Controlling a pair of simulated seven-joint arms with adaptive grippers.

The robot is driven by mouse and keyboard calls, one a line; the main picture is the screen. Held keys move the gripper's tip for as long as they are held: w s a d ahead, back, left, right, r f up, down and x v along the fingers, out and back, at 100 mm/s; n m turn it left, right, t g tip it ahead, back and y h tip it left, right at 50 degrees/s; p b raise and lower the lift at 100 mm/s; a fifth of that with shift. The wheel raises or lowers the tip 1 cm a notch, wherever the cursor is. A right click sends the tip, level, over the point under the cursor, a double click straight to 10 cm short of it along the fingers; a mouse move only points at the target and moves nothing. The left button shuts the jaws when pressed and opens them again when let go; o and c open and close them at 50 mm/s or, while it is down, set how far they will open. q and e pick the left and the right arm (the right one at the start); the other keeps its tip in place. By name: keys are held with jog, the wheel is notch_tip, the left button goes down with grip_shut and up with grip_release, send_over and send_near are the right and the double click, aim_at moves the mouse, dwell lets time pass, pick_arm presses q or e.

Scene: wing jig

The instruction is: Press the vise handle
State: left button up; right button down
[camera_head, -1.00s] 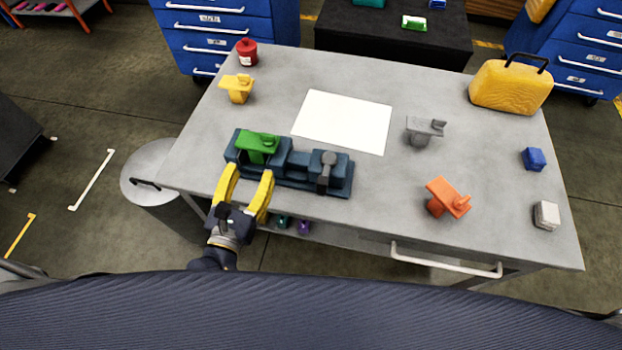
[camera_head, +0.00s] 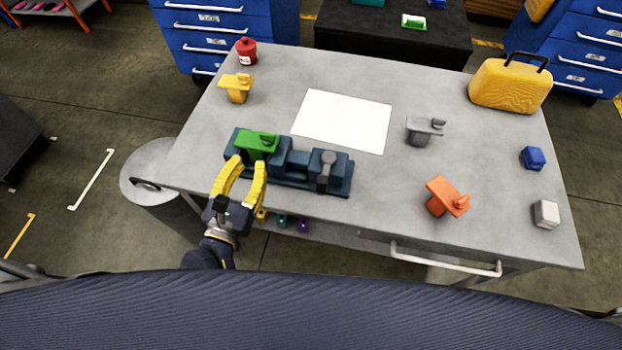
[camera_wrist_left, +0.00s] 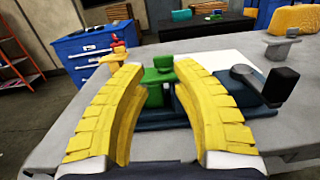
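The dark blue vise (camera_head: 298,168) lies along the table's front left. A green wing-like part (camera_head: 257,144) sits in its left end. The vise handle (camera_head: 326,169), a dark grey lever, is on the right block; in the left wrist view the handle (camera_wrist_left: 281,86) is at the right, its dark grip sticking up. My left gripper (camera_head: 248,163), with yellow fingers, is open in front of the vise's left end. In the left wrist view the green part (camera_wrist_left: 157,84) shows between and beyond the fingertips (camera_wrist_left: 160,68). My right gripper is not in view.
A white sheet (camera_head: 342,120) lies behind the vise. Yellow (camera_head: 236,88), grey (camera_head: 424,130) and orange (camera_head: 445,196) parts stand around the table. A red can (camera_head: 246,51), yellow case (camera_head: 510,84) and small blocks are near the edges.

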pick_arm(q)
jog(key=m+h, duration=0.1)
jog(key=w+r+m, duration=0.1)
jog(key=shift+w+a+m+h, duration=0.1)
jog(key=shift+a+m+h, duration=0.05)
jog(key=shift+m+h, duration=0.25)
jog(key=c, duration=0.4)
jog(key=shift+w+r+m+h, duration=0.15)
jog(key=shift+m+h, duration=0.1)
jog(key=shift+m, duration=0.3)
jog(key=shift+s+r+m+h, duration=0.1)
jog(key=shift+m+h, duration=0.15)
jog(key=shift+m, duration=0.3)
grip_shut()
jog(key=s+f+m+g+h, duration=0.2)
jog(key=s+m+g+h, duration=0.1)
jog(key=m, duration=0.7)
jog(key=s+f+m+g+h, duration=0.3)
jog(key=m+g+h, duration=0.1)
jog(key=m, duration=0.7)
jog(key=shift+s+h, duration=0.4)
jog(key=shift+h, duration=0.3)
